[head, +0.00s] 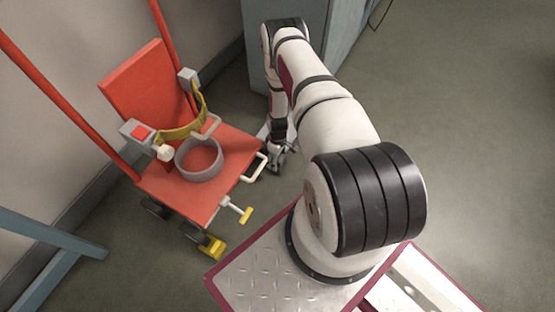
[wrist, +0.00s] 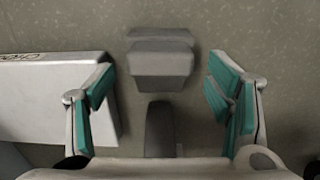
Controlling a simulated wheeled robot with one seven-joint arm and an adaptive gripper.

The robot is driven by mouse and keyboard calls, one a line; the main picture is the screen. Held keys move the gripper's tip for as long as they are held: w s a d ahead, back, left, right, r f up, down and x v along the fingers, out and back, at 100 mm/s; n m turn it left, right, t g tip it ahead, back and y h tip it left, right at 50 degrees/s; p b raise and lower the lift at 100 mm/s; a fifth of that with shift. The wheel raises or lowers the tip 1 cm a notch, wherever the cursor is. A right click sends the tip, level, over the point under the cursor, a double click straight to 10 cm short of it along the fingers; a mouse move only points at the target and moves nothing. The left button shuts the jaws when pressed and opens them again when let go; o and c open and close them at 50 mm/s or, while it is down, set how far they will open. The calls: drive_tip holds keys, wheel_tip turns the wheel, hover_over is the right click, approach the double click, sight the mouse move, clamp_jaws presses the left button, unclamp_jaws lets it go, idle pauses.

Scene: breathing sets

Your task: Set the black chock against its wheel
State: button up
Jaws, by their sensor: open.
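My gripper (wrist: 160,100) is open and touches nothing that I can see. In the head view my gripper (head: 278,158) is low, just right of the red cart's seat (head: 215,150). The chock is hidden there. A dark wheel (head: 194,232) shows under the cart's front, with a yellow chock (head: 211,248) at it.
A pale plate with black lettering (wrist: 50,90) lies left of the chock, close to the left finger. The cart carries a grey ring (head: 199,160), a yellow strap and a yellow-ended handle (head: 240,211). A blue-grey cabinet stands behind my arm. Open floor lies to the right.

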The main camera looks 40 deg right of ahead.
wheel_tip(320, 180, up, 8)
drive_tip(key=p, duration=0.2)
drive_tip(key=shift+p, duration=0.4)
